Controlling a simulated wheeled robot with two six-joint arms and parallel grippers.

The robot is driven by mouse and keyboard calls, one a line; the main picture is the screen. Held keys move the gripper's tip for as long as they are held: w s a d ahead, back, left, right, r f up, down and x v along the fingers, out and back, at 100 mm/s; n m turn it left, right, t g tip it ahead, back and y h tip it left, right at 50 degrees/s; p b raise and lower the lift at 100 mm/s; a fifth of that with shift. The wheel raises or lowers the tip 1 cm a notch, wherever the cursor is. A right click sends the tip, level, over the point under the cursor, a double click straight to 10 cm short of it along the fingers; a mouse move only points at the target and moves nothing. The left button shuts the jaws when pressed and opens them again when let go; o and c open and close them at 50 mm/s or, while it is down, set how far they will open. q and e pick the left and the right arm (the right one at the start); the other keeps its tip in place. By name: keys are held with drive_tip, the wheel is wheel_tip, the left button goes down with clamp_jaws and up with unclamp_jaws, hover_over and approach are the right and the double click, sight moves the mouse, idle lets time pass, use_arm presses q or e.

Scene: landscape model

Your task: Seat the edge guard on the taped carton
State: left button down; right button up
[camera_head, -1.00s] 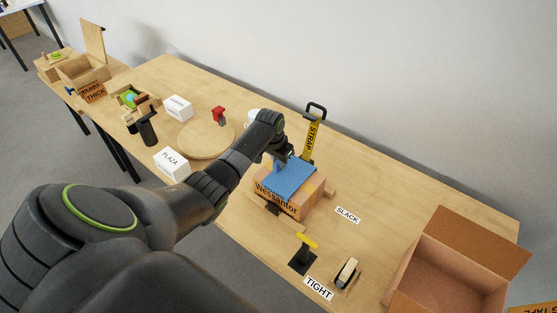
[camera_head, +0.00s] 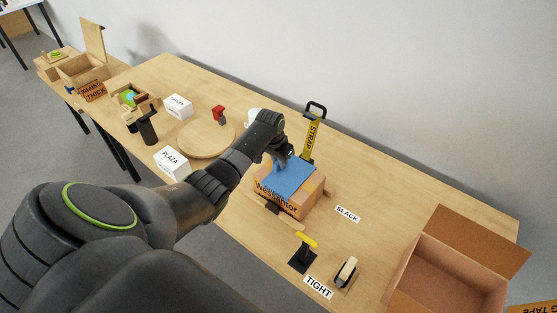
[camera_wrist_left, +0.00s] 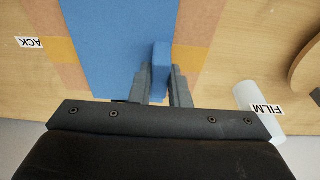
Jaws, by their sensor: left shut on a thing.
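The blue edge guard (camera_head: 291,179) lies over the top of the brown taped carton (camera_head: 296,206) in the head view. Its flat blue sheet (camera_wrist_left: 115,40) crosses the carton's top in the left wrist view, with tan tape (camera_wrist_left: 198,58) showing on the carton beside it. My left gripper (camera_head: 280,160) is above the carton, and it is shut on the guard's upright blue tab (camera_wrist_left: 161,66) in the left wrist view. The guard's underside is hidden, so I cannot tell whether it is fully down on the carton. My right gripper is not in view.
A yellow STRAP post (camera_head: 312,135) stands behind the carton. A yellow-handled lever (camera_head: 303,252) and a small roller-like piece (camera_head: 346,270) are in front. An open box (camera_head: 450,272) is at the right. A round board (camera_head: 206,139) and white blocks lie to the left.

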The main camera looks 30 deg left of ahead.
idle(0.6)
use_arm(q)
drive_tip(key=c, duration=1.3)
unclamp_jaws()
drive_tip(key=p+v, duration=0.2)
drive_tip(key=p, duration=0.1)
drive_tip(key=shift+s+r, duration=0.1)
drive_tip(key=shift+r, duration=0.25)
drive_tip(key=shift+p+v, duration=1.05)
drive_tip(key=shift+v, duration=1)
